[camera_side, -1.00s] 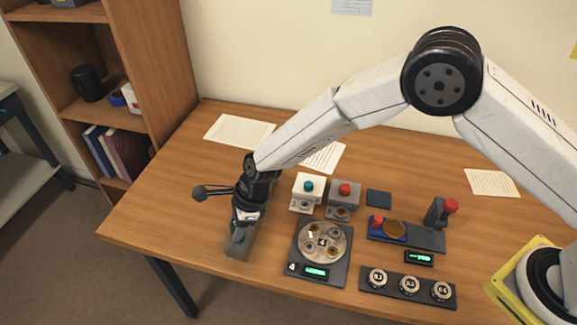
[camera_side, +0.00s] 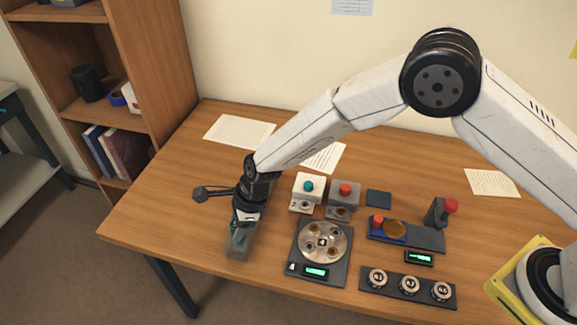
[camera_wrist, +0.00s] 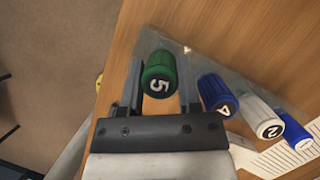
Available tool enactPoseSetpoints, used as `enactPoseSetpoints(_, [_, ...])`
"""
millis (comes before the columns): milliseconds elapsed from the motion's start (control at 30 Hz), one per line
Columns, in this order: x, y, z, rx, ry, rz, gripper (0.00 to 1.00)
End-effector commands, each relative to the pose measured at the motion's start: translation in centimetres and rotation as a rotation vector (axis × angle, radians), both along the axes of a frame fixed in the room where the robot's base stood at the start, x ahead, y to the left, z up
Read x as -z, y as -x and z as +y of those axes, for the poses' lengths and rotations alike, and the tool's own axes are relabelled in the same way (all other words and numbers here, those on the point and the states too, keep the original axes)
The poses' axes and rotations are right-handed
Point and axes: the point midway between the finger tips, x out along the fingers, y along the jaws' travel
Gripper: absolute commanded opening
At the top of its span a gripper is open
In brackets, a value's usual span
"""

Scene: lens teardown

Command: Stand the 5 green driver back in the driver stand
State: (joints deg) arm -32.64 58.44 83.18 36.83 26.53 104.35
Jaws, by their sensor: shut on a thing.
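The green driver marked 5 (camera_wrist: 159,74) is between the two fingers of my gripper (camera_wrist: 160,98) in the wrist view, and the fingers are shut on its handle. In the side view my gripper (camera_side: 243,218) points down over the driver stand (camera_side: 238,248), a see-through block near the table's front left edge. The stand (camera_wrist: 190,62) also shows under the handles in the wrist view. Beside the green driver are a blue driver marked 4 (camera_wrist: 217,95), a white driver marked 2 (camera_wrist: 260,115) and another blue driver (camera_wrist: 293,133). The green driver's lower end is hidden.
Right of the stand is a turntable unit (camera_side: 323,243) with a lit display. Behind it are boxes with a teal button (camera_side: 307,187) and a red button (camera_side: 345,189). A row of dials (camera_side: 408,286) lies front right.

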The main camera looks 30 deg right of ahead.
Motion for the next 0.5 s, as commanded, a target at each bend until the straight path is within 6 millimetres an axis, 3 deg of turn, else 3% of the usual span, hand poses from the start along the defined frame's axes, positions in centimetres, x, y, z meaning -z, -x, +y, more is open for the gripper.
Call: enactPoseSetpoints(500, [0.45, -0.01, 0.00, 0.000, 0.000, 0.000, 0.00])
